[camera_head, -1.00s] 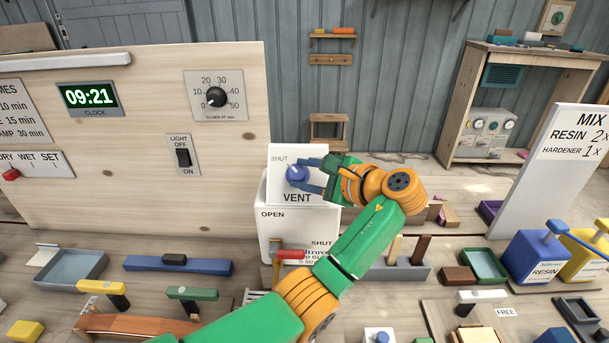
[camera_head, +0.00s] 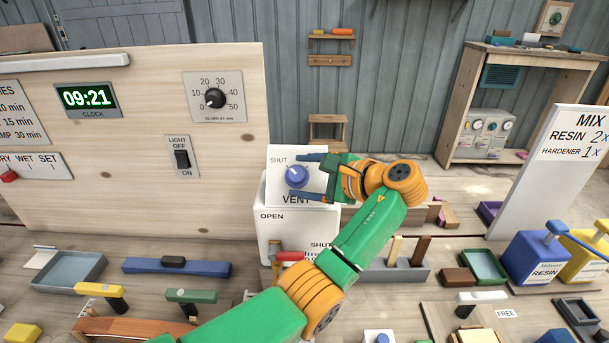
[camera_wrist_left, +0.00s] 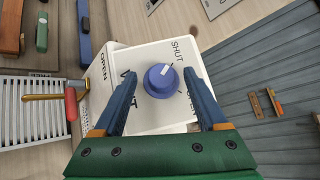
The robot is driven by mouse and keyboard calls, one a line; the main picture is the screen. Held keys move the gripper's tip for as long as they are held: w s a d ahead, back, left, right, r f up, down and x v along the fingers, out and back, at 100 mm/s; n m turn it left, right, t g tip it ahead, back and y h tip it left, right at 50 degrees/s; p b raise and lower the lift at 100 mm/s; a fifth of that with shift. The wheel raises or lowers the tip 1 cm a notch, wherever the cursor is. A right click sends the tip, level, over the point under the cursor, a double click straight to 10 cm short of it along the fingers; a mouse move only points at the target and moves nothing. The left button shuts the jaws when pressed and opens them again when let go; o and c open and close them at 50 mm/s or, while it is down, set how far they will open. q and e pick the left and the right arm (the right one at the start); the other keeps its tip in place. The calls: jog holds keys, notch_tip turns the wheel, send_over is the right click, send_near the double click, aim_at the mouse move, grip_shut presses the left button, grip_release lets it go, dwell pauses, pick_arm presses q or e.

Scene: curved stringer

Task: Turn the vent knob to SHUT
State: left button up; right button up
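The blue vent knob (camera_head: 297,176) sits on a white panel (camera_head: 277,193) marked SHUT at its upper left and VENT below. In the left wrist view the knob (camera_wrist_left: 158,82) has a white pointer mark directed toward the word SHUT. My left gripper (camera_head: 296,176) reaches in from the right, one finger above the knob and one below it. In the left wrist view its blue fingers (camera_wrist_left: 159,75) are spread on both sides of the knob, with a visible gap to each side. The second label is partly hidden by a finger. My right gripper is not in view.
Below the panel is a white box (camera_head: 268,228) marked OPEN and SHUT, with a red-handled lever (camera_head: 289,257) close under my left arm. A wooden board with a dial (camera_head: 215,98) and light switch (camera_head: 182,158) stands left. Trays and tools crowd the bench.

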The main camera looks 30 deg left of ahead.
pick_arm(q)
jog(key=b+v, duration=0.2)
jog(key=v, duration=0.5)
jog(key=shift+a, duration=0.1)
